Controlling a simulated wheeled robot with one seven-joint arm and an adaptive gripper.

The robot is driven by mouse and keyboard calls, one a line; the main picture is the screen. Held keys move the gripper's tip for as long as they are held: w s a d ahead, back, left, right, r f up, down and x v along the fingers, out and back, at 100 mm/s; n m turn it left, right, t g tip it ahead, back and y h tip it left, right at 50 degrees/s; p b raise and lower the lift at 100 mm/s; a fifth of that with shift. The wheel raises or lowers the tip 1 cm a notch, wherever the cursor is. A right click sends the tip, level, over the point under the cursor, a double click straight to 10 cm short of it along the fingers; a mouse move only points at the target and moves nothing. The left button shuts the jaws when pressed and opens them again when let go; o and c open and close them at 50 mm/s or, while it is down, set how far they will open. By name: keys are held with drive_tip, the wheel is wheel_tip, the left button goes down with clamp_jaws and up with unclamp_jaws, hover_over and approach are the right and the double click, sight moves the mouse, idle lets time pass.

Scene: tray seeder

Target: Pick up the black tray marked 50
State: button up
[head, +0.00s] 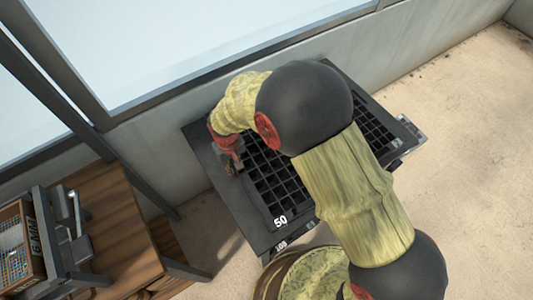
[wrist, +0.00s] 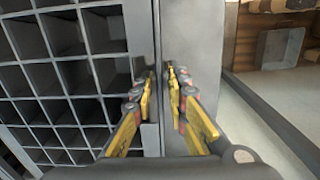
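The black tray (head: 232,194) marked 50 is a dark grid of square cells with a wide rim, and the white 50 is near its front corner. It lies on another dark piece with a label at its lower front edge. My gripper (head: 236,164) is at the tray's left rim, and my arm hides the tray's middle. In the wrist view, my gripper (wrist: 161,78) has two yellow-padded fingers spread apart over the tray's rim (wrist: 153,30), with the cells to the left. I cannot tell whether the fingers touch the rim.
A wooden table (head: 115,225) with a crate (head: 20,245) and dark metal parts stands at the lower left. A grey wall (head: 420,35) with a window runs behind the tray. Pale floor (head: 470,190) is open on the right.

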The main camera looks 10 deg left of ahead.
clamp_jaws()
idle(0.6)
